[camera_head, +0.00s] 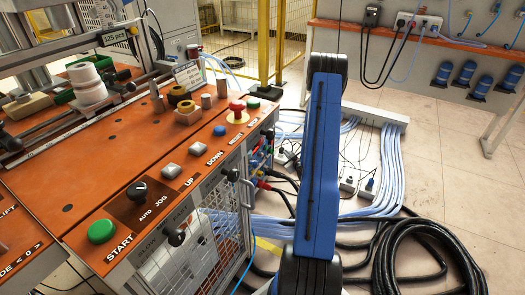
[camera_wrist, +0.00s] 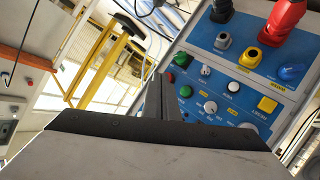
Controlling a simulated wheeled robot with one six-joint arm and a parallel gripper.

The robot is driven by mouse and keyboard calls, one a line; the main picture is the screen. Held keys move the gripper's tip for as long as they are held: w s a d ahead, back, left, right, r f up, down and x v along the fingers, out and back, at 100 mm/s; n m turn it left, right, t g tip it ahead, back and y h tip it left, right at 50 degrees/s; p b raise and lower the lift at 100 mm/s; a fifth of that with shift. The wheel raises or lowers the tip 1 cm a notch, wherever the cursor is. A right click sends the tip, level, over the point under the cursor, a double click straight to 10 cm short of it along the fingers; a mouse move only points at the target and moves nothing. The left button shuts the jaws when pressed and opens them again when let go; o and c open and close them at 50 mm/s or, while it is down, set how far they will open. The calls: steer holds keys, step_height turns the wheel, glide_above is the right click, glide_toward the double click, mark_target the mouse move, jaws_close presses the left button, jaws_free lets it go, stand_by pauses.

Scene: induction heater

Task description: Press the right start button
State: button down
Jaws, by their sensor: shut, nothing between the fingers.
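A large green START button (camera_head: 101,231) sits at the near end of the orange console top (camera_head: 80,165) in the head view. My gripper (camera_wrist: 161,92) shows in the wrist view as dark fingers, shut and empty. It points toward a blue panel (camera_wrist: 225,65) with green buttons (camera_wrist: 182,59), knobs and plugs. My gripper is not seen in the head view, so its distance from the START button cannot be told. The START button is not recognisable in the wrist view.
A black knob (camera_head: 137,191), two grey buttons and a blue button (camera_head: 219,130) line the console's edge. Thick black cables (camera_head: 430,250) and pale hoses lie on the floor. A yellow fence post (camera_head: 263,40) and a wall bench (camera_head: 430,40) stand behind.

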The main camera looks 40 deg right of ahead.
mark_target(266, 148)
steer(key=shift+s+a+f, duration=0.1)
steer(key=shift+s+f, duration=0.15)
steer(key=shift+f, duration=0.5)
steer(key=shift+w, duration=0.1)
steer(key=w+a, duration=0.3)
steer(key=w, duration=0.5)
steer(key=shift+a, duration=0.2)
stand_by(1.9)
steer(key=shift+w+a, duration=0.15)
steer(key=shift+w, duration=0.2)
steer(key=shift+w+a, duration=0.15)
steer(key=shift+w, duration=0.25)
stand_by(0.8)
steer(key=shift+s, duration=0.15)
steer(key=shift+s+d, duration=0.3)
steer(key=shift+s, duration=0.35)
steer(key=shift+s, duration=0.1)
